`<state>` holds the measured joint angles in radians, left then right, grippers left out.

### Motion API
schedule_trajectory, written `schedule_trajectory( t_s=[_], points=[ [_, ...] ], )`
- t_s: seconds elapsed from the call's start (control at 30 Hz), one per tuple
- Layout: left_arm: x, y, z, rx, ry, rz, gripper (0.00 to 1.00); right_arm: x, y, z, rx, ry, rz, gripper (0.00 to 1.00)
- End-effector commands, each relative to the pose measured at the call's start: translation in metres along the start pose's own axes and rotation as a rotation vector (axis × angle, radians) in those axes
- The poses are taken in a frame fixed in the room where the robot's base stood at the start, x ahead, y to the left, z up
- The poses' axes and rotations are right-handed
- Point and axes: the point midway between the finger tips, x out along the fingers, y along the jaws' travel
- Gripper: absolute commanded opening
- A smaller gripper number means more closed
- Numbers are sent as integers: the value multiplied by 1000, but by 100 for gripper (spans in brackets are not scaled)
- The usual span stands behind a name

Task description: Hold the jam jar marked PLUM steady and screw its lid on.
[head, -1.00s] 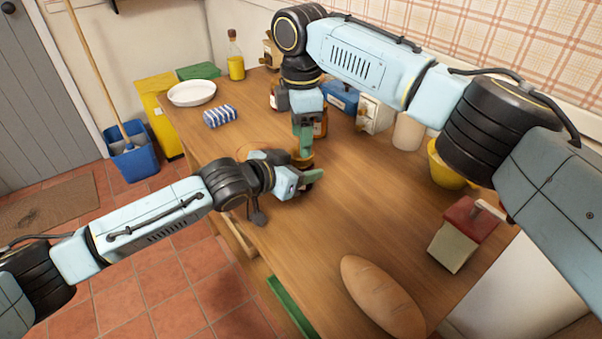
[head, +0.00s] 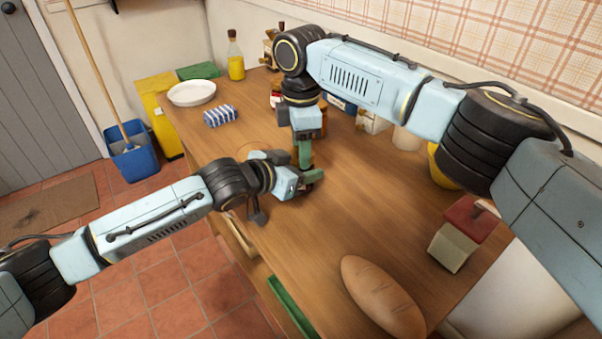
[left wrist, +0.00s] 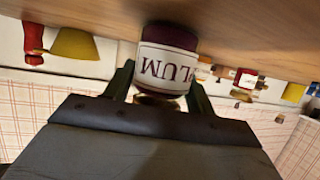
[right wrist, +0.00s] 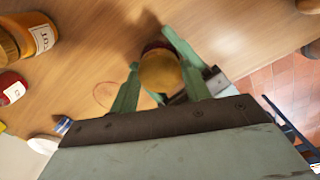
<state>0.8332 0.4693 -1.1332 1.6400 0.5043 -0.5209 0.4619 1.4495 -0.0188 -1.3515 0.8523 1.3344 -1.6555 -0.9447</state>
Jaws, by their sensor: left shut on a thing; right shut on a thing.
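The jam jar (left wrist: 168,60) has a dark plum body and a white label reading PLUM, upside down in the left wrist view. My left gripper (left wrist: 162,78) is shut on the jar's sides; in the head view it is at the table's near-left side (head: 303,184). The gold lid (right wrist: 160,72) is between the green fingers of my right gripper (right wrist: 154,55), which is shut on it from above. The lid is over the jar's mouth; a gold edge shows there in the left wrist view. Whether the threads have caught cannot be seen. The head view mostly hides jar and lid.
Orange jars (right wrist: 42,36) and a red jar (right wrist: 10,86) stand behind. A bread loaf (head: 382,296) and a red-topped box (head: 462,238) lie to the right. A blue-striped item (head: 220,116) and a white dish (head: 192,93) are at the back left. The middle of the table (head: 350,210) is clear.

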Motion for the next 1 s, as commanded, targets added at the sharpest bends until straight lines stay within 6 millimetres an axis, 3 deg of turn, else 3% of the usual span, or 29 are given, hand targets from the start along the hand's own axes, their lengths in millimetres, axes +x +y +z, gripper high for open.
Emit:
schedule_trajectory(
  t_s=[0.13,0.27,0.3,0.5,0.8,1.0],
  points=[
    [0,0,0,0,0,-1,0,1,-1,0,145,1,-3,20],
    [0,-1,0,0,0,-1,0,0,0,0,145,-1,-1,20],
    [0,-1,0,0,0,-1,0,0,0,0,145,-1,-1,48],
    [0,-1,0,0,0,-1,0,0,0,0,144,-1,-1,72],
    [0,-1,0,-1,0,-2,0,-2,-1,-1,142,0,-3,72],
    [0,-1,0,-1,-1,-2,0,-33,0,-1,143,2,1,72]
  ],
)
